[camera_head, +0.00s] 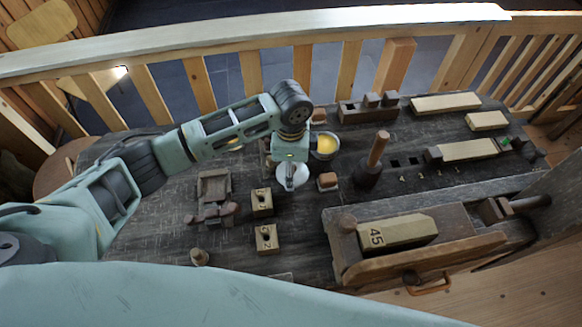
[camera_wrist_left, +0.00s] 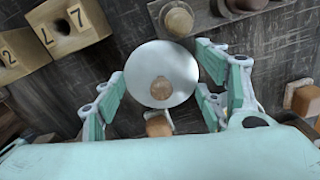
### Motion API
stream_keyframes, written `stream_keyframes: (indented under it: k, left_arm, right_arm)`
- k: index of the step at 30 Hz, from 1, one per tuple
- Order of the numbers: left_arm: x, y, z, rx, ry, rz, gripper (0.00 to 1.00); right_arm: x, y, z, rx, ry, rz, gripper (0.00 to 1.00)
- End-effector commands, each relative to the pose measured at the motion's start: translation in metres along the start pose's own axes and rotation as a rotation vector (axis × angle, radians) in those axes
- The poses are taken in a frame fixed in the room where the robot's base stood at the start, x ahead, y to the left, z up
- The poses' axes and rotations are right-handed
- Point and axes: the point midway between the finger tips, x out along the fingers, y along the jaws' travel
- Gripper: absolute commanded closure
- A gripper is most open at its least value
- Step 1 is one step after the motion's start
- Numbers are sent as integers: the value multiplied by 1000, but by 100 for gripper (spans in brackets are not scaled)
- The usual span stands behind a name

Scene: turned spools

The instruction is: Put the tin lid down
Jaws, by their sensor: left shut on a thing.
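The tin lid is a pale round disc (camera_head: 293,177), seen below my left gripper (camera_head: 291,161) in the head view. In the left wrist view the lid (camera_wrist_left: 160,62) lies between the two fingers, with a brown round knob at its middle. My left gripper (camera_wrist_left: 161,77) is shut on the lid. I cannot tell whether the lid touches the bench. An open tin (camera_head: 325,147) with yellow contents stands just right of the gripper in the head view. My right gripper is not in view.
A small wooden block (camera_head: 327,181) is close right of the lid. Numbered blocks (camera_head: 262,202) (camera_head: 267,238) stand nearer and left. A dark holder with an upright wooden handle (camera_head: 376,150) stands right. Bare dark bench (camera_head: 300,225) shows in front of the lid.

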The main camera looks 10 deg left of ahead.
Motion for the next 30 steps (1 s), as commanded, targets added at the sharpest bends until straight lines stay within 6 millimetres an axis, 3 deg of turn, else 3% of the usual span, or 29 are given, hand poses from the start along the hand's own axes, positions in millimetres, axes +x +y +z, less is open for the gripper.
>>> stream_keyframes:
  k: [4, 21, 22, 28, 30]
  left_arm:
    - [11, 0, 0, 0, 0, -2, 53]
    - [22, 0, 0, -1, 1, -1, 53]
    - [22, 0, 0, -1, 1, -1, 33]
    - [21, 0, 0, -1, 1, -2, 16]
    - [21, -1, 0, -1, 1, -2, 16]
  right_arm:
    - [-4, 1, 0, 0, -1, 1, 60]
    - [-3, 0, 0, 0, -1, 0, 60]
    - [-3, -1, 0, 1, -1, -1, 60]
    - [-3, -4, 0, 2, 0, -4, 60]
    - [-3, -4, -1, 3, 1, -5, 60]
